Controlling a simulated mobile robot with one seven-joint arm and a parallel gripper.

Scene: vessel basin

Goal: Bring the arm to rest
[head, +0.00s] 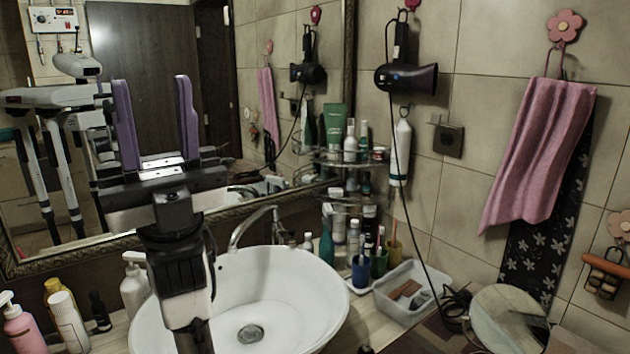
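My gripper (156,128) is raised above the left part of the white vessel basin (285,290), in front of the mirror. Its two purple fingers point up and stand wide apart. Nothing shows between them except the mirror's reflection behind. My forearm rises from the bottom of the picture and hides the left part of the basin. The basin looks empty, with its drain (250,334) visible.
A faucet (250,228) stands behind the basin. Bottles (66,320) stand at the left. Cups (378,262) and a white bin (412,290) are at the right. A hair dryer (407,78) and pink towel (540,150) hang on the wall. The mirror (240,130) is close behind my gripper.

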